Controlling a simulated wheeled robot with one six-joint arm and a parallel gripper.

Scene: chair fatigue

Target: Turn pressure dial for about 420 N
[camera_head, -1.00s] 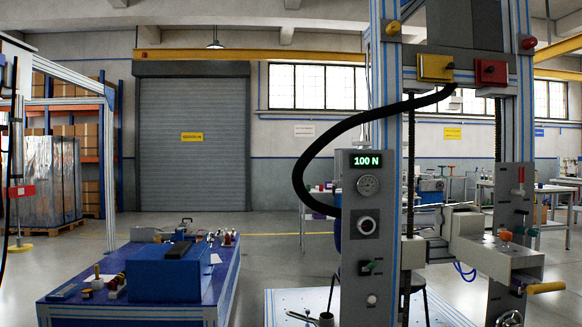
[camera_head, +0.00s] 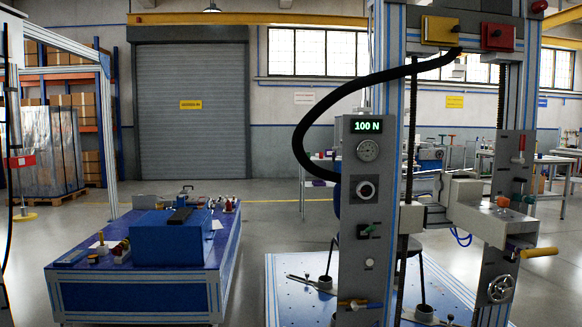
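The test machine's grey control panel (camera_head: 350,230) stands upright right of centre. Its green display (camera_head: 366,126) reads 100 N. Below the display is a round gauge (camera_head: 368,150) with a pale face. Below the gauge is a round dial (camera_head: 366,190) with a dark ring and a light centre; it looks like the pressure dial. Nothing covers the dial. My gripper is not in view.
A blue bench (camera_head: 140,290) with a blue box (camera_head: 170,240) and small tools stands at the left. A thick black hose (camera_head: 300,135) loops left of the panel. The machine's base plate (camera_head: 290,285) juts out in front. Open floor lies between bench and machine.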

